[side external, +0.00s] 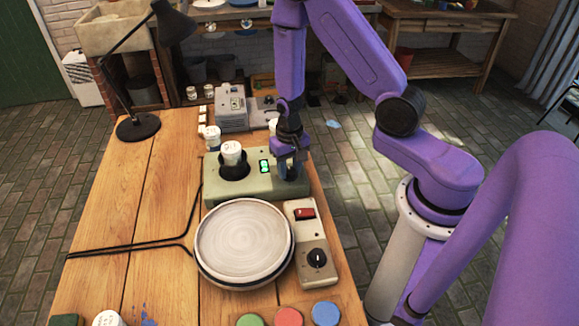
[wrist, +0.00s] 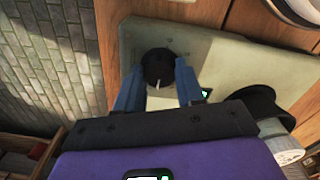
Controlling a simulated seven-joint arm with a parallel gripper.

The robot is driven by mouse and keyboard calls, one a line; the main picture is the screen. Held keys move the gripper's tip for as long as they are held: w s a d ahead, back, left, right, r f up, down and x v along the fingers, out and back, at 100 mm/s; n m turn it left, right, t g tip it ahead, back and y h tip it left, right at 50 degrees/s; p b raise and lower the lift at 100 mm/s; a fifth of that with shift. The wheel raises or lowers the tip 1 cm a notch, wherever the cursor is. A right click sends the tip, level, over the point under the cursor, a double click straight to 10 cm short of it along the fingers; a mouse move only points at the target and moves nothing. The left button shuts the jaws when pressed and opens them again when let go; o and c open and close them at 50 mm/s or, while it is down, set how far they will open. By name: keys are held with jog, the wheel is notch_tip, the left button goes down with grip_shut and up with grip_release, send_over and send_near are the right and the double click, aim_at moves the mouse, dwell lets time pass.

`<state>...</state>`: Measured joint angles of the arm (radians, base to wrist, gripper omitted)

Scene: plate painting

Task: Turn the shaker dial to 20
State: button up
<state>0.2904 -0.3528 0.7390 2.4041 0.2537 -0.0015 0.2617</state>
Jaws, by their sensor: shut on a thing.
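The shaker (side external: 262,190) is a pale green box on the wooden table, with a small green-lit display (side external: 265,166) on its top; the number is too small to read. A white-lidded jar (side external: 232,152) stands in its dark round holder. The shaker dial (wrist: 157,68) is a black knob with a white pointer line, seen in the wrist view between my fingers. My gripper (side external: 289,172) points down over the right end of the shaker and hides the dial in the side view. In the wrist view my blue fingers (wrist: 158,85) are shut on the dial.
A pale round plate (side external: 244,238) lies in front of the shaker, beside a control box (side external: 311,245) with a red switch and black knob. Paint pots (side external: 289,318) stand at the front edge. A grey device (side external: 232,108) and black lamp (side external: 138,126) are behind. The table's left side is mostly clear.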

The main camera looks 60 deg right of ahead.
aim_at(289, 170)
jog(key=shift+m, duration=0.7)
jog(key=o, duration=1)
jog(key=shift+o, duration=0.2)
jog(key=shift+r, duration=0.2)
jog(key=shift+w+r, duration=0.1)
jog(key=shift+r, duration=0.6)
notch_tip(289, 170, up, 16)
jog(key=shift+f, duration=0.15)
